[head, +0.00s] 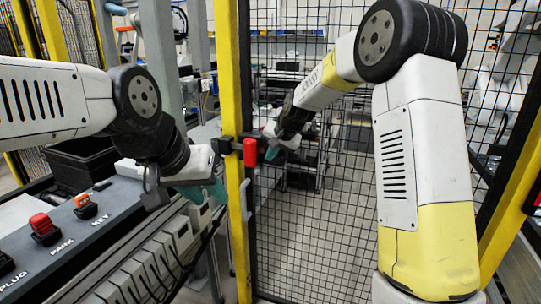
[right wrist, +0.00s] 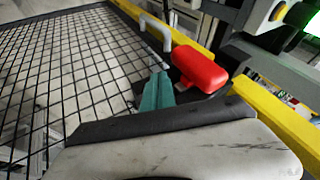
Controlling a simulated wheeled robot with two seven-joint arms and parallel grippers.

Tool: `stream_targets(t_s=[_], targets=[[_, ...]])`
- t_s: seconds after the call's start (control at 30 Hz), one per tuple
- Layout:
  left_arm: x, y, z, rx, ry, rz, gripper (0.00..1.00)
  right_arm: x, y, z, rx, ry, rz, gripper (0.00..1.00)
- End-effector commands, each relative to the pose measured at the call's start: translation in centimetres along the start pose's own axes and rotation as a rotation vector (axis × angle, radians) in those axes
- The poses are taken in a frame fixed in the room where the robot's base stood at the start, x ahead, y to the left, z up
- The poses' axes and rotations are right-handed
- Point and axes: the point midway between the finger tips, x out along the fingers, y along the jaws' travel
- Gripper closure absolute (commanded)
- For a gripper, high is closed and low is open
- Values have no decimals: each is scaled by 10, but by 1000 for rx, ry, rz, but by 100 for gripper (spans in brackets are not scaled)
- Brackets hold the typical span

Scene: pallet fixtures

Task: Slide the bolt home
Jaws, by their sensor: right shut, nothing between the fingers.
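The bolt shows in the head view as a red handle (head: 250,152) with a dark body (head: 224,146) across the yellow post at the gate's edge. In the right wrist view the red handle (right wrist: 200,68) is a rounded bar beside my fingertips. My right gripper (head: 271,153) is just right of the handle in the head view; its teal fingers (right wrist: 157,92) are shut and empty. I cannot tell whether they touch the handle. My left gripper (head: 214,190) is left of the post, below the bolt's height; its jaw opening is unclear.
The black mesh gate (head: 310,215) fills the middle right. A yellow post (head: 236,80) stands at its left edge. A grey control panel (head: 75,225) with red and orange switches is at lower left. A grey pull handle (right wrist: 156,30) sits near the bolt.

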Motion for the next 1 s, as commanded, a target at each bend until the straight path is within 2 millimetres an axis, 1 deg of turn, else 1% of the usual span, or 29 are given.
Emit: stream_targets(t_s=[0.4,0.5,0.67,0.77,0.87,0.9,0.97,1.0], targets=[[0,0,0,0,0,0,64,-74,1,-2,2,4,0,100],[0,0,0,0,0,0,64,-87,2,-2,2,3,1,100],[0,0,0,0,0,0,64,-101,3,-1,0,2,2,100],[0,0,0,0,0,0,64,-118,10,3,-10,6,6,100],[0,0,0,0,0,0,64,-152,24,17,-36,11,15,100],[0,0,0,0,0,0,64,-169,32,25,-52,14,21,100],[0,0,0,0,0,0,64,-195,46,42,-77,16,32,100],[0,0,0,0,0,0,64,-211,55,54,-95,17,40,100]])
